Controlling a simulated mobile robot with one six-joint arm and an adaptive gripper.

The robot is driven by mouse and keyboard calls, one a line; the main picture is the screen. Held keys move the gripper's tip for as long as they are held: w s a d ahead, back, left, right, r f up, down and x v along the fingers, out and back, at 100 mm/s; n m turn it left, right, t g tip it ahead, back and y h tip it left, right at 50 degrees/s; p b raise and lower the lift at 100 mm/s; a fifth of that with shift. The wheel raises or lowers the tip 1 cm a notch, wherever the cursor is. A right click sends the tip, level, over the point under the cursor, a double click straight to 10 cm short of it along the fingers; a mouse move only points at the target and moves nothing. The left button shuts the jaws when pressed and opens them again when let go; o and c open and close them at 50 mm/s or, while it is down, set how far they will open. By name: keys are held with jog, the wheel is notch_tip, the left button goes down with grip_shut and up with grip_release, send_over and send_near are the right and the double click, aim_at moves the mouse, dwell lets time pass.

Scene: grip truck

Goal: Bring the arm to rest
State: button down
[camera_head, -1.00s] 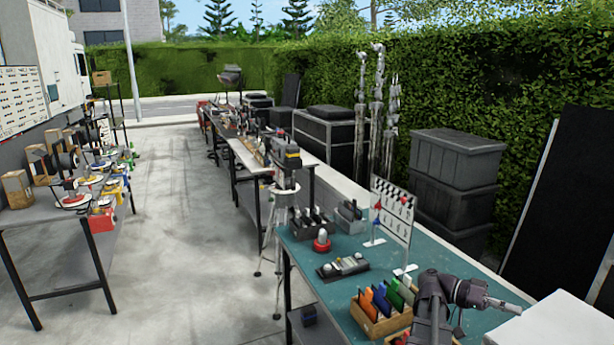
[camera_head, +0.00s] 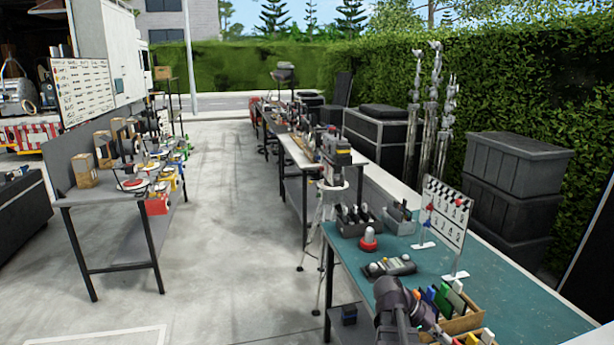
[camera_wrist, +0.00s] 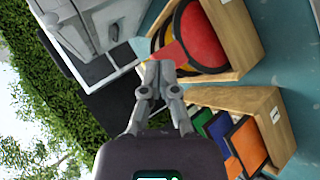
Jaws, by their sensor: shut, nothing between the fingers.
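My gripper (camera_wrist: 158,78) is shut and empty in the wrist view, its fingertips together in front of a red disc (camera_wrist: 202,38). The disc sits in a wooden box (camera_wrist: 238,35); I cannot tell the gap between fingers and disc. A second wooden box (camera_wrist: 270,112) holds orange, blue and green flat pieces and lies right of the fingers. In the head view my arm (camera_head: 393,305) is over the near edge of the green-topped table (camera_head: 500,290), beside the wooden box of coloured pieces (camera_head: 465,322). My fingertips cannot be made out there.
On the table stand a red-based dome (camera_head: 368,240), a grey control box (camera_head: 390,266), dark and grey bins, and a white board (camera_head: 447,213) on feet. Stacked black crates (camera_head: 515,170) stand behind. The paved floor (camera_head: 230,260) to the left is clear up to another loaded table (camera_head: 110,220).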

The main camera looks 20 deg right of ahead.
jog(key=w+a+f+n+t+y+b, duration=0.1)
jog(key=w+a+f+n+t+y, duration=0.1)
jog(key=a, duration=0.9)
jog(key=w+a+f+n+t+y, duration=0.2)
jog(key=w+a+f+n+y, duration=0.1)
jog(key=a, duration=0.9)
jog(key=w+a+f+n+t+y+b, duration=0.1)
jog(key=w+a+f+n+t+y, duration=0.2)
jog(key=a, duration=0.9)
jog(key=w+f+n, duration=0.2)
jog(key=w, duration=0.1)
jog(key=shift+w+f+b, duration=0.2)
jog(key=shift+b, duration=0.1)
